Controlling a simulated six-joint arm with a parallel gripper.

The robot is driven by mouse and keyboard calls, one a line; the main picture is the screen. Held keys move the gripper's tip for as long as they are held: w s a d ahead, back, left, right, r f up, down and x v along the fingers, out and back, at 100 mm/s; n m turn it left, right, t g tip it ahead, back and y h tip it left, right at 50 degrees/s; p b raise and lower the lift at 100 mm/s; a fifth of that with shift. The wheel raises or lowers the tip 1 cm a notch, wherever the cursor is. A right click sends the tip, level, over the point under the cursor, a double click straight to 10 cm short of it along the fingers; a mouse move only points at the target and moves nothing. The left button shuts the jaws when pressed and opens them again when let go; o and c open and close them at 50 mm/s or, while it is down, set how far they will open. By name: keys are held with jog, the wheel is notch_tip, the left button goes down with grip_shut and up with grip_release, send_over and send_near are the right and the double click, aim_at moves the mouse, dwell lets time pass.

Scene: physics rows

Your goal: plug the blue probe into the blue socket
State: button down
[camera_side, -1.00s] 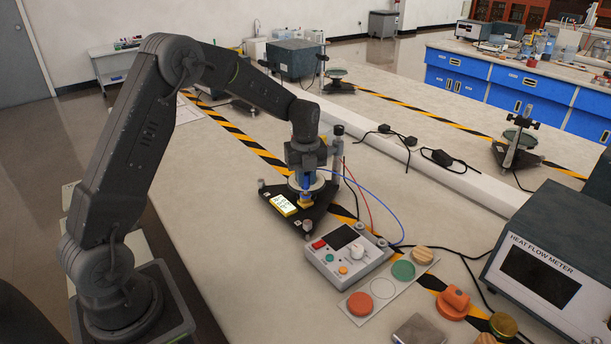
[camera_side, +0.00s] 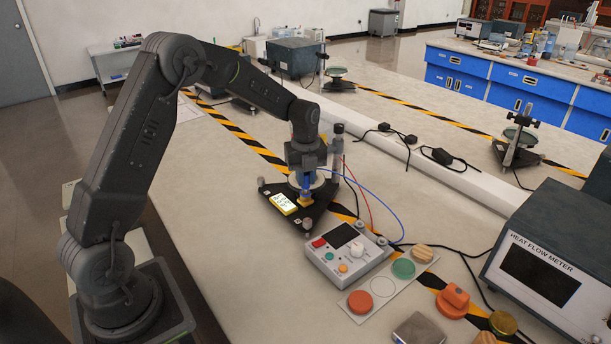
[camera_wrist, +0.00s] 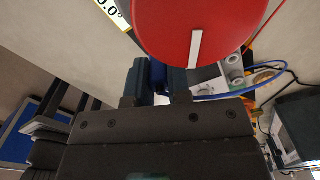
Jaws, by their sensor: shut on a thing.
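My gripper (camera_side: 306,185) is shut on the blue probe (camera_side: 306,182) over the dark triangular stand. In the wrist view, my two fingers (camera_wrist: 160,80) have a narrow dark blue part of the probe (camera_wrist: 158,72) between them. The fingers hide most of the probe, and its tip cannot be made out. A blue lead (camera_side: 378,196) curves from the stand area to the grey control box (camera_side: 345,270). Small round sockets (camera_wrist: 235,62) show on the box edge in the wrist view, but I cannot tell which is the blue socket.
A red disc (camera_wrist: 185,30) with a white stripe fills the top of the wrist view. The dark stand (camera_side: 325,210) carries a yellow-edged display (camera_side: 284,204). A strip with coloured discs (camera_side: 403,268) and the heat flow meter (camera_side: 540,275) stand to the right. Bare table lies at front left.

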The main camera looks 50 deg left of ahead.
jog(key=shift+f, duration=0.75)
dwell(0.5)
jog(key=c, duration=0.7)
grip_release()
jog(key=shift+c, duration=0.2)
jog(key=shift+r, duration=0.1)
jog(key=shift+r, duration=3.7)
jog(key=s+d+r+n+t, duration=0.1)
jog(key=s+d+r+n, duration=0.4)
jog(key=s+r, duration=0.15)
jog(key=s+d+r+n+t, duration=0.2)
jog(key=s+d+n, duration=0.2)
jog(key=s+n, duration=0.4)
jog(key=s+d+r+n+t, duration=0.2)
jog(key=s+d+n, duration=0.3)
jog(key=s+n, duration=0.4)
jog(key=s, duration=0.3)
jog(key=shift+s+r+t, duration=0.2)
jog(key=shift+r+t, duration=0.1)
